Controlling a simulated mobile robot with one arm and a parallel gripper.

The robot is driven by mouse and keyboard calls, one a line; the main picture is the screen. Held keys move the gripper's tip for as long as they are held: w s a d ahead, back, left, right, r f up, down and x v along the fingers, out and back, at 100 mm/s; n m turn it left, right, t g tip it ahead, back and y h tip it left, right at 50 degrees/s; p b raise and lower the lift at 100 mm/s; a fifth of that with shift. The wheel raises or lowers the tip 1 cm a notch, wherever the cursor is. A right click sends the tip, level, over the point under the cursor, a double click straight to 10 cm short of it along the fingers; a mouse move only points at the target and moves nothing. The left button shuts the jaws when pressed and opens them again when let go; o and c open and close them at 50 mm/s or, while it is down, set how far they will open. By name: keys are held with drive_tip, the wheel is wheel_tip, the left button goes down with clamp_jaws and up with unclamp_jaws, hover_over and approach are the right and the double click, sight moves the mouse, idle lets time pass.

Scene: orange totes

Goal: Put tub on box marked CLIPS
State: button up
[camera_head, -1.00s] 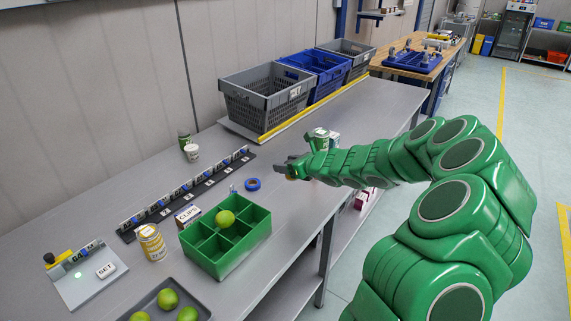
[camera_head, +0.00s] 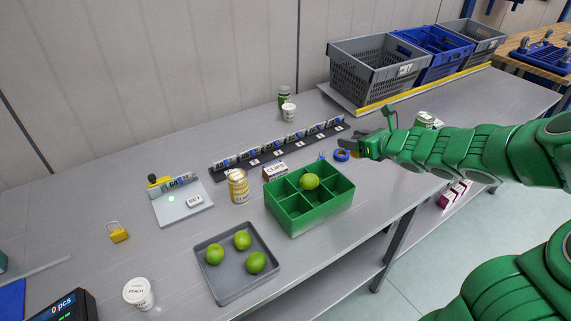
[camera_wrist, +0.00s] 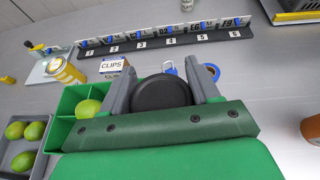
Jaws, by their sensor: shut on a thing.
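My gripper (camera_head: 366,148) is at the right of the green divided tray, close to the blue ring. In the wrist view my gripper (camera_wrist: 165,90) is shut on a round black-topped thing, which I take to be the tub (camera_wrist: 160,92). Its sides are mostly hidden by the fingers. The box marked CLIPS (camera_head: 275,171) stands on the bench behind the green tray, left of my gripper. It also shows in the wrist view (camera_wrist: 112,66), left of the held tub and apart from it. Its top looks clear.
The green divided tray (camera_head: 309,212) holds a lime (camera_head: 310,181). A yellow-striped can (camera_head: 238,187) stands left of the CLIPS box. A numbered rack (camera_head: 236,170) runs behind. A blue ring (camera_head: 341,155) lies near my gripper. A grey tray (camera_head: 270,281) holds limes.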

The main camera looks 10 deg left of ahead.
drive_tip(key=s+a+r+n+g+y, duration=0.1)
drive_tip(key=s+a+n+g+y, duration=0.15)
drive_tip(key=s+a, duration=0.55)
drive_tip(key=s+a+r+n+g+y, duration=0.15)
drive_tip(key=s+a+n+g, duration=0.25)
drive_tip(key=a, duration=0.7)
drive_tip(key=h, duration=0.1)
hover_over(269, 166)
drive_tip(key=shift+m, duration=0.25)
drive_tip(key=shift+s+f, duration=0.1)
drive_tip(key=shift+f, duration=4.6)
drive_tip(key=shift+w+f, duration=0.2)
drive_tip(key=shift+f, duration=1.55)
drive_tip(key=shift+f, duration=0.2)
drive_tip(key=o, duration=1.1)
